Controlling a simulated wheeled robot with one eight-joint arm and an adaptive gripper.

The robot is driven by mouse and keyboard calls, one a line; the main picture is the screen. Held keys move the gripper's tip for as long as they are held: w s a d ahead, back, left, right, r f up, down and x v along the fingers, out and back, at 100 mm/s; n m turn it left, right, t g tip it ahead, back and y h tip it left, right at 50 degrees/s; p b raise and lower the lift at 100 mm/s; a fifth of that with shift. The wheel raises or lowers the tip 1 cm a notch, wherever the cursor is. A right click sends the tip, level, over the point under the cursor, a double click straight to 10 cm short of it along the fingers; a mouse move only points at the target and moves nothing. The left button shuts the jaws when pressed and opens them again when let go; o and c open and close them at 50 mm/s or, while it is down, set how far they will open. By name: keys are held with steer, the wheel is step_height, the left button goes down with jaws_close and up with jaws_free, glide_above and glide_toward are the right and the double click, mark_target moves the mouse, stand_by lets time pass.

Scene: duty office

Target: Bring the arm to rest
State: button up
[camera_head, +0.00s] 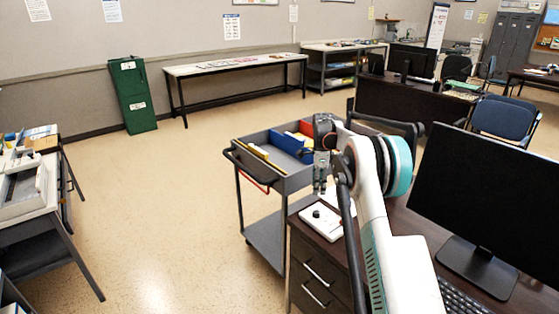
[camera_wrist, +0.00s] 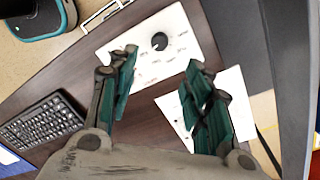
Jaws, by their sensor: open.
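My arm (camera_head: 372,190) rises from the lower right in the head view and bends at a white and teal joint. My gripper (camera_head: 321,172) hangs from its end, pointing down, above the near corner of the brown desk (camera_head: 395,228). In the wrist view my gripper (camera_wrist: 162,62) has its two teal-padded fingers spread, with nothing between them. Beyond the fingers, on the desk, lies a white panel with a black knob (camera_wrist: 178,30). A white sheet (camera_wrist: 235,88) lies beside it. The panel also shows under the gripper in the head view (camera_head: 315,222).
A grey cart (camera_head: 241,150) with blue and red bins stands just behind the gripper. A monitor (camera_head: 487,200) and keyboard (camera_head: 462,299) are on the desk at right. A green cabinet (camera_head: 133,97) and a long table (camera_head: 225,69) are along the wall. The floor at left centre is clear.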

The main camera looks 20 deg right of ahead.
steer(key=shift+r, duration=0.1)
steer(key=s+a+r+n+t, duration=0.1)
steer(key=s+a+r+n, duration=0.25)
steer(key=r, duration=0.35)
steer(key=s+a+r+n+t, duration=0.1)
steer(key=s+a+r+n, duration=0.2)
steer(key=r, duration=0.4)
steer(key=s+a+r+n+t, duration=0.2)
steer(key=s+a+r+n, duration=0.3)
steer(key=s+a+r, duration=0.55)
steer(key=s+a+f+n+t, duration=0.1)
steer(key=s+a+f+n, duration=0.1)
steer(key=s, duration=0.7)
steer(key=s+a+f+n+t, duration=0.1)
steer(key=s+a+f+n, duration=0.1)
steer(key=s+n, duration=0.3)
steer(key=s+a+f+n+t, duration=0.1)
steer(key=s+a+f+n, duration=0.1)
steer(key=s, duration=1.2)
steer(key=shift+a+f+n+t, duration=0.4)
steer(key=shift+f+n, duration=0.35)
steer(key=shift+n, duration=0.2)
